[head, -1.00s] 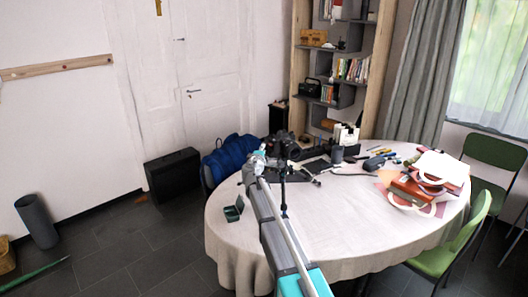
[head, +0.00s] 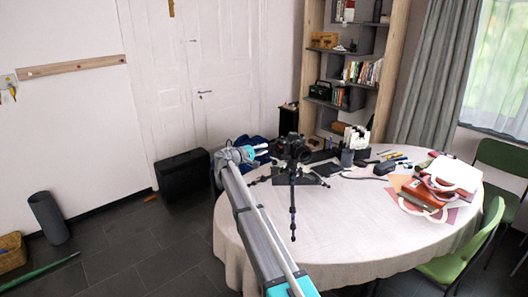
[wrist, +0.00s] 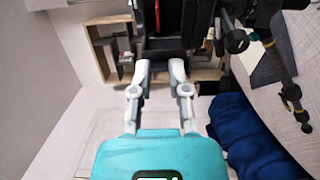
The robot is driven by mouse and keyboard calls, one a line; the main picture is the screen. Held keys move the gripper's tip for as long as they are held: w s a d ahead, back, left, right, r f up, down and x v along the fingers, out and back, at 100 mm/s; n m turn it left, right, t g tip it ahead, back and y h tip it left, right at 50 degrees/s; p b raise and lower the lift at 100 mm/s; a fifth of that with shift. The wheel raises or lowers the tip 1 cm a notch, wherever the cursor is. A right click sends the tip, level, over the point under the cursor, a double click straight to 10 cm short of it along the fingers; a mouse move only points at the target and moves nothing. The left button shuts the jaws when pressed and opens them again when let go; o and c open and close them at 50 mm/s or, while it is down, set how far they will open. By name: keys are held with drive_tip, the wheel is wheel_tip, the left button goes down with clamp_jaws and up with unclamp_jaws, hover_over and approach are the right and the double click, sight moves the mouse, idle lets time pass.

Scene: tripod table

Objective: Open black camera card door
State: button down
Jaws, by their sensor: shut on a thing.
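The black camera (head: 293,148) stands on a small black tripod (head: 292,185) near the table's left far edge. My gripper (head: 264,151) is at the camera's left side. In the wrist view the camera's dark body (wrist: 165,45) fills the top middle, right at the fingertips. My gripper (wrist: 160,68) is shut on a dark part of the camera at its near edge, with a small gap between the fingers. The card door's outline is too dark to make out, and I cannot tell how far it stands open. A thin red strip shows on the dark body.
The round table (head: 335,235) has a clear cloth in front. A dark cup (head: 347,158), tools and a pile of red and white bags (head: 430,187) lie to the right. A blue bundle (wrist: 245,140) is below right in the wrist view. A black case (head: 183,173) stands on the floor.

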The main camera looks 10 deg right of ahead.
drive_tip(key=shift+w+a+m+g+h, duration=0.1)
drive_tip(key=shift+w+m+g+h, duration=0.4)
drive_tip(key=shift+m+g, duration=0.8)
drive_tip(key=shift+w+a+m+g+h, duration=0.2)
drive_tip(key=shift+w+m+g, duration=0.5)
drive_tip(key=shift+g, duration=1.15)
drive_tip(key=shift+w+d+m+g+h, duration=0.1)
drive_tip(key=shift+w+m+g+h, duration=0.4)
drive_tip(key=shift+m+g, duration=0.85)
drive_tip(key=shift+g, duration=0.3)
drive_tip(key=c, duration=0.6)
unclamp_jaws()
drive_tip(key=shift+n, duration=0.25)
drive_tip(key=shift+a, duration=0.1)
drive_tip(key=shift+a, duration=0.1)
